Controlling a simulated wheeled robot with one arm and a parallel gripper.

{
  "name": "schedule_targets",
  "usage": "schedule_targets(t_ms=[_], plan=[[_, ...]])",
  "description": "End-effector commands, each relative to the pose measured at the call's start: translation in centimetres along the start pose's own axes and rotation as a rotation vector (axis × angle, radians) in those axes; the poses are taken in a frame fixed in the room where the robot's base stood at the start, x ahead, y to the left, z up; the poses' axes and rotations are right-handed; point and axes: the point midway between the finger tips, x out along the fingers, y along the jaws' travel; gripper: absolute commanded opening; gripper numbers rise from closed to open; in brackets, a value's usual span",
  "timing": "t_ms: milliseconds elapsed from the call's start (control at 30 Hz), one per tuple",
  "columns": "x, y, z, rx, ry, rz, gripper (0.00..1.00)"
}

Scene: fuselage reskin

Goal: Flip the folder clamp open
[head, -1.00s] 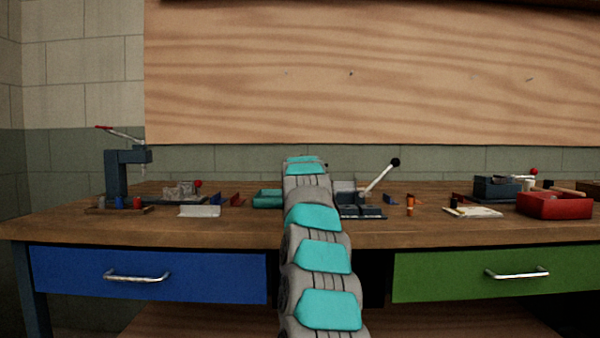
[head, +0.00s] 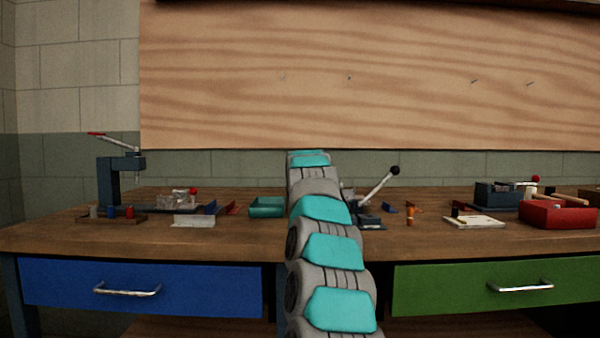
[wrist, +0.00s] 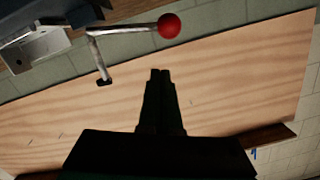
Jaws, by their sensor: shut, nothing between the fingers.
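In the wrist view, which is tilted nearly upside down, a thin metal lever (wrist: 115,30) ends in a red ball (wrist: 169,26). It stands by a pale metal block (wrist: 35,48) on a dark body; this looks like the folder clamp, but I cannot be sure. My gripper (wrist: 160,72) is shut and empty, its tips apart from the red ball in the picture. In the head view my arm hides my gripper and most of the middle device, whose black-ball lever (head: 378,186) leans up to the right.
The wooden bench (head: 230,240) carries a press (head: 108,185) at left, a teal tray (head: 267,207), a red bin (head: 557,215) and a dark device (head: 495,194) with a red knob at right. A wooden panel (head: 370,70) stands behind. The front strip of bench is clear.

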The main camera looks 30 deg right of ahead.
Motion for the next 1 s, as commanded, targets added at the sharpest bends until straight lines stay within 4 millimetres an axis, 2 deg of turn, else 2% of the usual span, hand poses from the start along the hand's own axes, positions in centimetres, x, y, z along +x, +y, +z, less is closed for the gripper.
schedule_targets(t_ms=[600, 1000], plan=[[-6.8, 0.1, -0.1, 0.0, 0.004, -0.002, 0.0], [-8.1, 0.0, -0.1, -0.001, 0.003, -0.002, 0.0]])
